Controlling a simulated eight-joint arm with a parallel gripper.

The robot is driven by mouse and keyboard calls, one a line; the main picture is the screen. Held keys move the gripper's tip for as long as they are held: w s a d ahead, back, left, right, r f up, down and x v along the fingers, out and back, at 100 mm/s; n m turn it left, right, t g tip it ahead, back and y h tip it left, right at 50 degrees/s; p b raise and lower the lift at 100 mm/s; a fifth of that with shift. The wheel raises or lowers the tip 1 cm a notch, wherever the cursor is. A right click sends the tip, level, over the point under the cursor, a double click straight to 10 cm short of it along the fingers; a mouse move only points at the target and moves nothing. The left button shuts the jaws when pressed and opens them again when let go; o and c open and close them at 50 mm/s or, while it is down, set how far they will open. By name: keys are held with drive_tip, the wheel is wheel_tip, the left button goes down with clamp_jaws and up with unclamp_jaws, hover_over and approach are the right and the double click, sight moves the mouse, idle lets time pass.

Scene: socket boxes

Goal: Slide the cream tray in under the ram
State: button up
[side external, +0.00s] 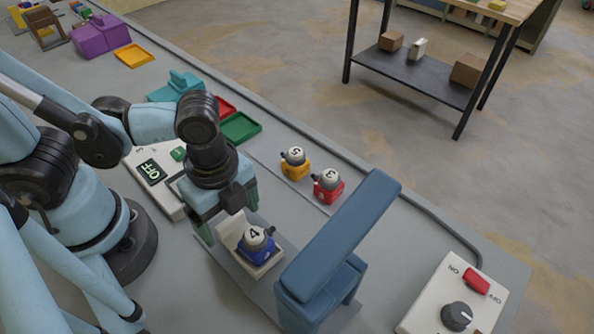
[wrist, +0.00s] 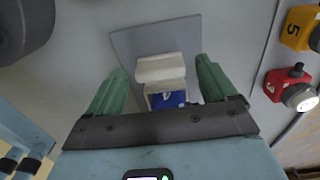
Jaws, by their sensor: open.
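The cream tray (side external: 241,258) lies on a grey plate, just left of the blue press with its overhead beam (side external: 340,236). A blue socket box (side external: 258,251) marked 4 sits in the tray. In the wrist view, the tray's cream upright end (wrist: 160,68) lies between and beyond the fingers, with part of the blue box (wrist: 168,99) behind it. My gripper (side external: 228,216) is open at the tray's near end, its green fingers apart on either side; it also shows in the wrist view (wrist: 160,86). I cannot tell whether they touch the tray. The ram's underside is hidden by the beam.
A yellow box (side external: 295,166) marked 5 and a red box (side external: 328,188) marked 3 stand behind the press. A panel reading OFF (side external: 152,172) lies left of my gripper. A knob panel (side external: 456,300) is at the front right. Green tray (side external: 240,128) lies farther back.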

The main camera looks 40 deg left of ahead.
sight(264, 251)
drive_tip(key=c, duration=1.5)
drive_tip(key=d, duration=0.8)
drive_tip(key=shift+d, duration=0.2)
drive_tip(key=o, duration=1.5)
drive_tip(key=shift+r, duration=0.1)
wheel_tip(264, 251, up, 12)
